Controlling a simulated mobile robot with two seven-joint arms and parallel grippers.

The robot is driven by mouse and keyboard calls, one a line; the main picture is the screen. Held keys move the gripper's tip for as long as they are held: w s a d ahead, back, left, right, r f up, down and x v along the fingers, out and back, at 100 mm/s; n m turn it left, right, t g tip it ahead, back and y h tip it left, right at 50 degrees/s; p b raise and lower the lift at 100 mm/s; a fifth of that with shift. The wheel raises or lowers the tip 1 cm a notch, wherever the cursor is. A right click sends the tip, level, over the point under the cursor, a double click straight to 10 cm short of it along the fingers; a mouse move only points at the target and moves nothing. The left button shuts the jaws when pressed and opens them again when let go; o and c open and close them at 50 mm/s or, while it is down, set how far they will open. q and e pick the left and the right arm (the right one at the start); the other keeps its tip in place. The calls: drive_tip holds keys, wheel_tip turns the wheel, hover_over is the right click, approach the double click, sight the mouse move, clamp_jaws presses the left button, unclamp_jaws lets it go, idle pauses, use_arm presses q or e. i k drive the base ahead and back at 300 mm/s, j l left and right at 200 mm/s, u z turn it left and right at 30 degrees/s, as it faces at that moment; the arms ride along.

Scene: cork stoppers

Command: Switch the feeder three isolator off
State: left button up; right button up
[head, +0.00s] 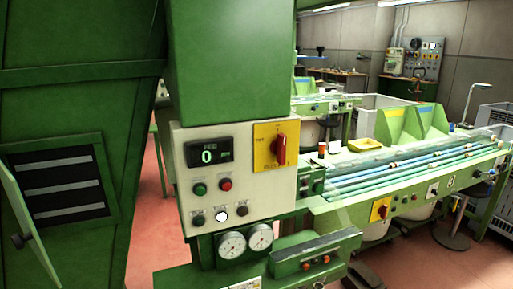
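A yellow plate with a red rotary handle (279,149) is on the pale control panel (240,175) of the near green machine. The handle stands roughly upright; the plate's lettering is too small to read. A smaller red knob on a yellow plate (380,210) is on the front of the long green bench at right, left of a white label "3" (451,182). A grey board with several round switches (424,57) is on the back wall, too far to read. I cannot tell which is the feeder three isolator. Neither gripper is in view.
The near panel has a display (209,156) reading 0, several buttons and two dials (232,244). An open cabinet door (27,225) juts out at left. The long bench (340,212) carries rods. Red floor (425,260) shows at lower right, with a stool (452,238).

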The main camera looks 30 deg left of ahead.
sight(278, 146)
drive_tip(key=i+l+u, duration=0.1)
drive_tip(key=u, duration=0.25)
drive_tip(key=l+u, duration=0.3)
drive_tip(key=i+l+u, duration=0.1)
drive_tip(key=l+u, duration=0.25)
drive_tip(key=j, duration=0.1)
